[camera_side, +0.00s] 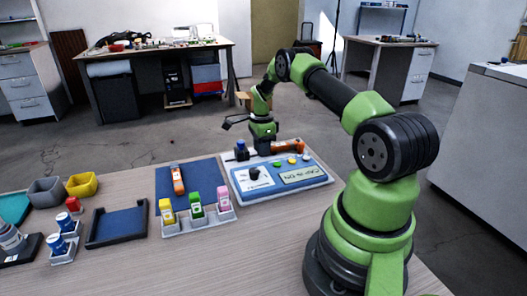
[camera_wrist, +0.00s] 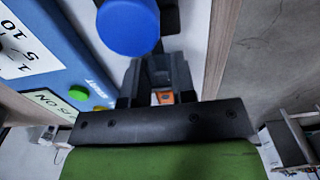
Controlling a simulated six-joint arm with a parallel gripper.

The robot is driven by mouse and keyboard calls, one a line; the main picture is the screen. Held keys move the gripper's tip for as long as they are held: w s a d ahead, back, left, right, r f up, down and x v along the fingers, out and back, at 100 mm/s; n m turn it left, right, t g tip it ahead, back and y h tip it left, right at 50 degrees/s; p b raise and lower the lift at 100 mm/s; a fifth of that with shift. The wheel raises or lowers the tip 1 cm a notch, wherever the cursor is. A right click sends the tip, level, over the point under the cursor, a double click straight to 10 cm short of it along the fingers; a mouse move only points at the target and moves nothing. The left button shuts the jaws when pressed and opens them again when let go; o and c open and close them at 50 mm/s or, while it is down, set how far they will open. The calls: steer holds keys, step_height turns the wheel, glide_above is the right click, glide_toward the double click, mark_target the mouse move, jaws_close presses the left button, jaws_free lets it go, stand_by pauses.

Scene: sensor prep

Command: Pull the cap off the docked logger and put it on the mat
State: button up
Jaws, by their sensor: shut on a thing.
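The docked logger (camera_side: 288,147) is orange with dark parts and lies along the back edge of the blue-and-white panel. My gripper (camera_side: 263,148) is at its left end, pointing down, with its dark fingers shut on the cap. The cap is mostly hidden by the fingers; I cannot tell whether it is apart from the logger. In the wrist view a bit of orange (camera_wrist: 165,97) shows between the fingers. The mat (camera_side: 203,172) is blue and lies flat left of the panel. Another orange logger (camera_side: 178,180) lies on it.
A blue round-topped knob (camera_side: 242,150) stands close left of my gripper; it also shows in the wrist view (camera_wrist: 128,27). The panel (camera_side: 310,184) carries buttons and labels. A grey rack (camera_side: 200,226) holds yellow, green and pink pieces in front of the mat. The mat's right part is bare.

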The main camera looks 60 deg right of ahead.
steer(key=shift+w+a, duration=0.85)
stand_by(0.9)
steer(key=shift+r, duration=0.1)
steer(key=shift+r, duration=2.65)
